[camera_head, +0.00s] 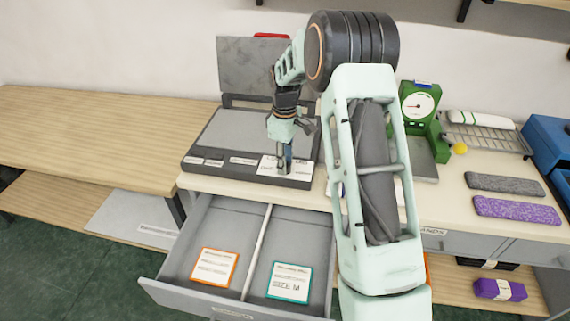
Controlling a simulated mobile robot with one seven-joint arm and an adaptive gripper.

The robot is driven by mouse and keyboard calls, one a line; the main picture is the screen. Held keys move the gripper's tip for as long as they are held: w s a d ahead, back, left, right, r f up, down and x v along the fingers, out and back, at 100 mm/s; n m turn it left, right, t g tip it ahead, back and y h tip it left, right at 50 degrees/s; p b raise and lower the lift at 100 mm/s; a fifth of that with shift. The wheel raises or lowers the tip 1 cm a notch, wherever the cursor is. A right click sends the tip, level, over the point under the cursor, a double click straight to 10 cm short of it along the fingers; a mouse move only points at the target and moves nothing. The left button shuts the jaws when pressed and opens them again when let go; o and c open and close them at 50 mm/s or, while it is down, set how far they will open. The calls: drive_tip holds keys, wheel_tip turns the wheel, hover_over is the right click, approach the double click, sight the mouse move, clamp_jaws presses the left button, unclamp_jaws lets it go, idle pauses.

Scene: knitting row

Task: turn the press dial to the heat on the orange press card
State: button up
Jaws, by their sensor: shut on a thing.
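The grey press (230,132) stands on the counter with its lid (252,68) raised. White labels run along its front edge. My gripper (284,162) points down at the right part of that front edge, over a white dial plate (268,165). It is shut on the press dial, which the fingers mostly hide, so its setting cannot be read. The orange press card (214,267) lies in the left compartment of the open drawer. Its print is too small to read.
The drawer (166,290) stands open below the press; a teal-edged card (290,282) lies in its right compartment. A green scale (418,105), a wire rack (490,140), and grey (503,185) and purple (517,210) knitted pieces are to the right. The left wooden table (90,130) is clear.

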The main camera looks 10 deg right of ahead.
drive_tip(key=m+b, duration=0.1)
drive_tip(key=m, duration=1.1)
drive_tip(key=shift+m, duration=0.4)
drive_tip(key=m, duration=0.6)
drive_tip(key=shift+r, duration=0.1)
drive_tip(key=m, duration=0.5)
drive_tip(key=shift+m+p, duration=0.3)
drive_tip(key=shift+m, duration=0.1)
drive_tip(key=o, duration=1.2)
drive_tip(key=shift+c, duration=0.2)
